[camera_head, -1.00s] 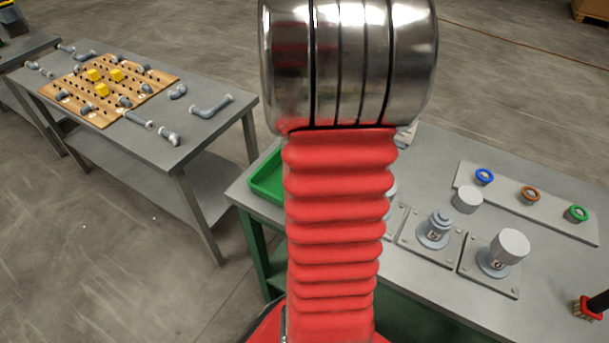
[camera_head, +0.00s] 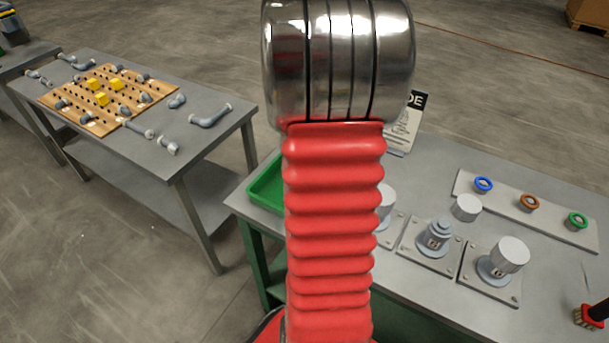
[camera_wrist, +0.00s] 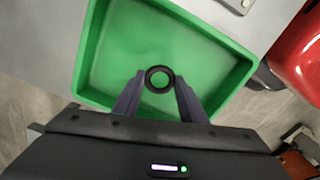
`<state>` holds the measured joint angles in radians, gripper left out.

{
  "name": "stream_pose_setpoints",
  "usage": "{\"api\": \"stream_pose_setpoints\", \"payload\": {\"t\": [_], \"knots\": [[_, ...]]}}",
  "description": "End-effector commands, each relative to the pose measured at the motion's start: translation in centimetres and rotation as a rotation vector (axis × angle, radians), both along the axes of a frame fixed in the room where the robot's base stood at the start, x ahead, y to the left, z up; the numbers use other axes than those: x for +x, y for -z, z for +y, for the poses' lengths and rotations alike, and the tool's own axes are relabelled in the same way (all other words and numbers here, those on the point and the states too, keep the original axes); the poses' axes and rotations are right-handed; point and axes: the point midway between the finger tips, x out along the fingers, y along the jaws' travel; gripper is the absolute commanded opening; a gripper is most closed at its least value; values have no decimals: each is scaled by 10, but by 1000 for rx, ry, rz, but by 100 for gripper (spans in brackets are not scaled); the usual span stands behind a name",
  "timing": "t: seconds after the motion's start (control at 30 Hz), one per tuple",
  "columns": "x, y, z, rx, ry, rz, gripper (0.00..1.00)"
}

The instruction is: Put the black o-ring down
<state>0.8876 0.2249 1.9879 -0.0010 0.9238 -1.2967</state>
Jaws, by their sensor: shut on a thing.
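The black o-ring (camera_wrist: 159,69) shows in the wrist view, held between the two fingertips of my gripper (camera_wrist: 158,82). My gripper is shut on it. Behind the ring in that view lies the inside of a green tray (camera_wrist: 88,50), which looks empty. I cannot tell how far the ring is above the tray floor. In the head view only the left part of the green tray (camera_head: 262,192) shows at the table's left end. My arm hides the rest of it, and hides the gripper and the o-ring.
On the grey table, a strip (camera_head: 545,210) holds blue, brown and green rings. Several grey fittings on plates, one a stepped post (camera_head: 435,238), stand right of my arm. A printed card (camera_head: 405,125) stands behind. A second table with a pegboard (camera_head: 65,108) is at left.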

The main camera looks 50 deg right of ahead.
Motion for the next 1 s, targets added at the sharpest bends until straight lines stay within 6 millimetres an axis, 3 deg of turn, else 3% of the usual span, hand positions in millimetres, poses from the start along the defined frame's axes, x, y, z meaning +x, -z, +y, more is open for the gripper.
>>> {"api": "stream_pose_setpoints", "payload": {"t": [0.2,0.5,0.9,0.93,1.0], "knots": [[0,3,0,1,0,0,14],[0,36,1,1,-1,0,14],[0,40,1,1,-1,0,14],[0,39,1,0,-1,0,40],[0,39,1,0,-1,0,45]]}}
